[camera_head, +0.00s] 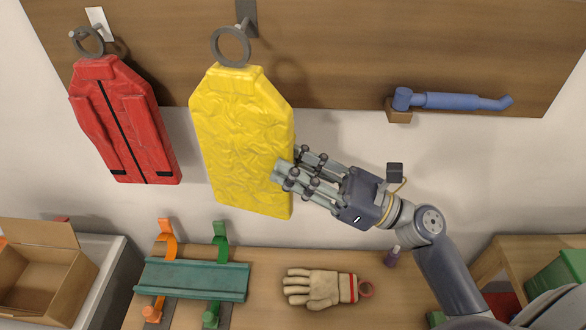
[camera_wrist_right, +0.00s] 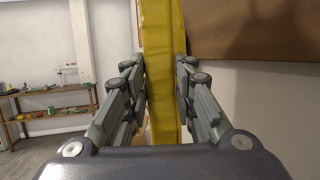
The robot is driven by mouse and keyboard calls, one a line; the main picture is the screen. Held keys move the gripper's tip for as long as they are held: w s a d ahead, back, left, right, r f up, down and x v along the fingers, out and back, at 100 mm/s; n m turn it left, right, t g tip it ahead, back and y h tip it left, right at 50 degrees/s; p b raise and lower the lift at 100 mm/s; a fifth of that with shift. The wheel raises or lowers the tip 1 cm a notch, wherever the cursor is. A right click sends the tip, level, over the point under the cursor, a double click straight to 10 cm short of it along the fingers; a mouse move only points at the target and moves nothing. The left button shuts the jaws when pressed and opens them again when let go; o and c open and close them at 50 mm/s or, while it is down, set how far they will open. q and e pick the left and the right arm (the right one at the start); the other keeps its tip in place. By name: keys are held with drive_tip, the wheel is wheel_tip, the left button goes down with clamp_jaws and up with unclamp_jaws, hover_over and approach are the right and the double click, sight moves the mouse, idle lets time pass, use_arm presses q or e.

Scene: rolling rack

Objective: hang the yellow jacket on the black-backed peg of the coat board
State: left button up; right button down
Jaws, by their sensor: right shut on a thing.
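The yellow jacket (camera_head: 240,140) hangs upright in front of the coat board, with a dark grey ring (camera_head: 231,47) at its top. The ring's upper right overlaps the peg with the black back plate (camera_head: 247,12); I cannot tell whether it is around the peg or only in front of it. My right gripper (camera_head: 284,172) is shut on the jacket's lower right edge. In the right wrist view the yellow jacket (camera_wrist_right: 163,70) stands edge-on between the fingers (camera_wrist_right: 163,88). My left gripper is not in view.
A red jacket (camera_head: 122,120) hangs by its ring at the white-backed peg (camera_head: 99,22). The coat board (camera_head: 340,50) also bears a blue pipe-like thing (camera_head: 450,101). Below are a bench with a green clamped piece (camera_head: 192,279), a glove (camera_head: 318,288) and a cardboard box (camera_head: 40,270).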

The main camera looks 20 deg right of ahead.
drive_tip(key=shift+w+d+f, duration=0.1)
drive_tip(key=shift+w+d, duration=0.1)
drive_tip(key=shift+w, duration=0.35)
drive_tip(key=shift+w+d+f, duration=0.1)
drive_tip(key=shift+w+d, duration=0.05)
drive_tip(key=shift+w, duration=0.4)
drive_tip(key=w+d+f+b, duration=0.1)
drive_tip(key=w+d+b, duration=0.1)
drive_tip(key=w, duration=0.3)
drive_tip(key=shift+w+d, duration=0.25)
drive_tip(key=shift+w, duration=0.05)
